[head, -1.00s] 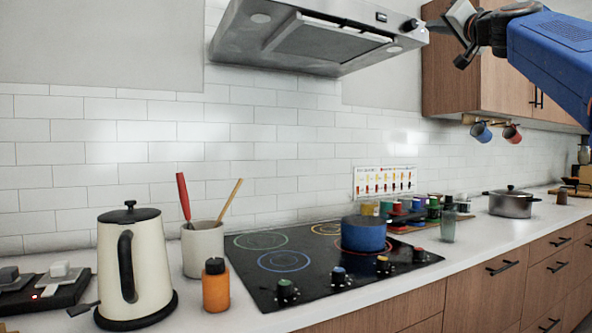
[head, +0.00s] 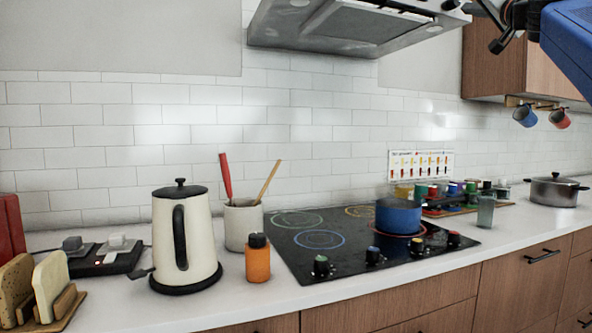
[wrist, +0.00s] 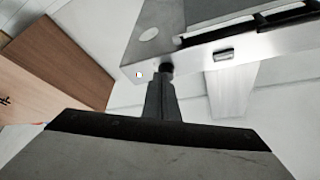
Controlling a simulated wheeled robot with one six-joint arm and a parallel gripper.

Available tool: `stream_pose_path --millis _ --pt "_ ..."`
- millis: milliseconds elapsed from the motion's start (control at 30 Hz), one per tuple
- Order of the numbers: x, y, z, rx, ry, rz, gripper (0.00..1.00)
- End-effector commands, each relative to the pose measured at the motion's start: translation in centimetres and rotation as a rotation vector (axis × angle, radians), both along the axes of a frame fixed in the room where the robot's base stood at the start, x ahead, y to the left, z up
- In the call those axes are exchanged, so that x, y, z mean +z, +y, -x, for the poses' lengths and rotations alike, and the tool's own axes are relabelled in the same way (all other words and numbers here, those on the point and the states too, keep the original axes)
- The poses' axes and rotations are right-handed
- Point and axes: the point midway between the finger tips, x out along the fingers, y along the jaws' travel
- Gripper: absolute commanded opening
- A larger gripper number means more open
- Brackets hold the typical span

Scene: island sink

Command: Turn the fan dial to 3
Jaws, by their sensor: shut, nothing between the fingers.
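The fan dial (wrist: 166,70) is a small dark knob on the front face of the steel range hood (wrist: 190,72) in the wrist view. My gripper (wrist: 160,88) is shut and empty, with its narrow dark fingers pointing up at the dial. The fingertips overlap the dial's lower edge in the picture; I cannot tell if they touch it. The dial's pointer and numbers cannot be read. In the head view, the hood (head: 345,40) is cut off at the top, and my gripper shows only partly beside its right end.
A wooden cabinet (head: 510,55) hangs right of the hood. Below are a cooktop (head: 290,255) with a blue pot (head: 398,217) and a white kettle (head: 178,240).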

Motion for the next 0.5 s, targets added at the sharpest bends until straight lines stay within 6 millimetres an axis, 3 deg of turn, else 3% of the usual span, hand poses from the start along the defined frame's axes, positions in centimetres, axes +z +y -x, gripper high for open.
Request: stream_pose_path --millis 233,500 --pt "0.0 0.9 -2.4 0.002 0.000 0.000 0.00" --pt "0.0 1.2 -3.3 0.000 0.000 0.000 0.00"
